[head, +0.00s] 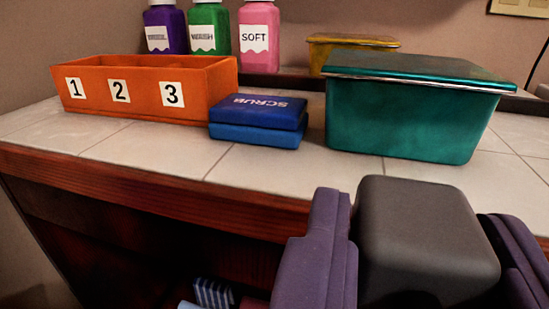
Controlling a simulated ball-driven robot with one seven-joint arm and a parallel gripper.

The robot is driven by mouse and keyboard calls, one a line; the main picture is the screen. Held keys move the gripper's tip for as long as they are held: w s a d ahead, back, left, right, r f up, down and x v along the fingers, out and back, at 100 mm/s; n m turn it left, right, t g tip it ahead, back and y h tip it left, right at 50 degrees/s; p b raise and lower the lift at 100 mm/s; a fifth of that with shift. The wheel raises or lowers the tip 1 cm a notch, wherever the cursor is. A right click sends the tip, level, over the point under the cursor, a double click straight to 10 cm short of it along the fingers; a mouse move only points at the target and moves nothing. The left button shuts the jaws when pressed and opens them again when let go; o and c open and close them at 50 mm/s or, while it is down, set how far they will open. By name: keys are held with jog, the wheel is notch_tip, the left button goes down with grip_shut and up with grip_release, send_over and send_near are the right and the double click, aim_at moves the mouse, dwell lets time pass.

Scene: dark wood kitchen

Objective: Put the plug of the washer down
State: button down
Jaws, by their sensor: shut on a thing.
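A dark grey, rounded block, which I take to be the plug (425,235), is at the lower right. My gripper (428,250) is shut on it, with one purple finger at its left side and the other at its right. The plug is held in front of the tiled counter (265,172) and hides part of its wooden front edge. Its underside and any prongs or cord on it are out of sight. I cannot tell the washer in this view.
An orange numbered box (205,92), blue SCRUB box (258,118) and teal lidded bin (400,118) stand on the counter. Several bottles (209,28) and a yellow box (320,57) stand behind. Bare tiles lie along the front. A wall plate (520,7) is upper right.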

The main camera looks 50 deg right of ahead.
jog(key=b, duration=0.3)
send_over(244, 190)
jog(key=shift+f, duration=0.7)
jog(key=shift+f+b, duration=0.35)
jog(key=shift+f, duration=1.35)
jog(key=shift+f, duration=0.2)
jog(key=c, duration=0.7)
grip_release()
jog(key=shift+o, duration=0.2)
jog(key=shift+r, duration=0.1)
